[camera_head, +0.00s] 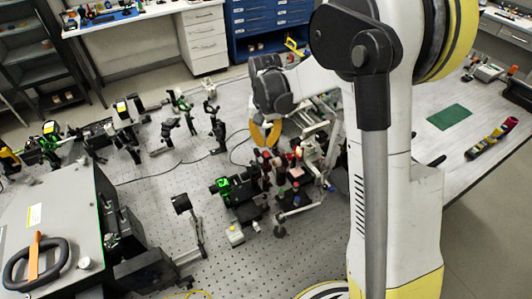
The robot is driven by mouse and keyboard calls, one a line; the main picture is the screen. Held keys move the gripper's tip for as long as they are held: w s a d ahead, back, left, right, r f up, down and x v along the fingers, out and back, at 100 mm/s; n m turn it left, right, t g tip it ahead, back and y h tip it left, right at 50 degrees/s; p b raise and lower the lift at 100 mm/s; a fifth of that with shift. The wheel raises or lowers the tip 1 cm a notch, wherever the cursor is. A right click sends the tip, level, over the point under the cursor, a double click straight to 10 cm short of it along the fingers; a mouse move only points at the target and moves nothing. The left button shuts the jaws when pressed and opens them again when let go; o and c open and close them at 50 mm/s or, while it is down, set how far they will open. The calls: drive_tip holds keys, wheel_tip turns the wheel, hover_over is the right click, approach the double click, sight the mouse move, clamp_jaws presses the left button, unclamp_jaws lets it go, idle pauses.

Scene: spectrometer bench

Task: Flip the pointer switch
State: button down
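A grey box (66,212) stands at the lower left. On its top is a black ring (58,246) with an upright orange pointer-like bar (35,257) across it; this looks like the pointer switch, though I cannot be certain. A small round pale knob (84,263) is beside the ring. My white and dark arm reaches from the right over the middle of the bench. My gripper (265,134) appears at its end as a small yellow-orange part, well to the right of the box and apart from the ring. Its fingers are too small to read as open or shut.
The perforated optical bench (185,247) carries a dense cluster of optics (285,178) below my gripper and several mounts at the left. A slim black-headed post (181,204) stands between the box and the cluster. A green mat (449,117) lies at the right.

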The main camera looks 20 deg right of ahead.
sight(265, 153)
drive_tip(key=shift+f+b, duration=1.75)
drive_tip(key=shift+f, duration=0.3)
idle(1.0)
drive_tip(key=shift+r+p, duration=2.05)
drive_tip(key=shift+r, duration=1.55)
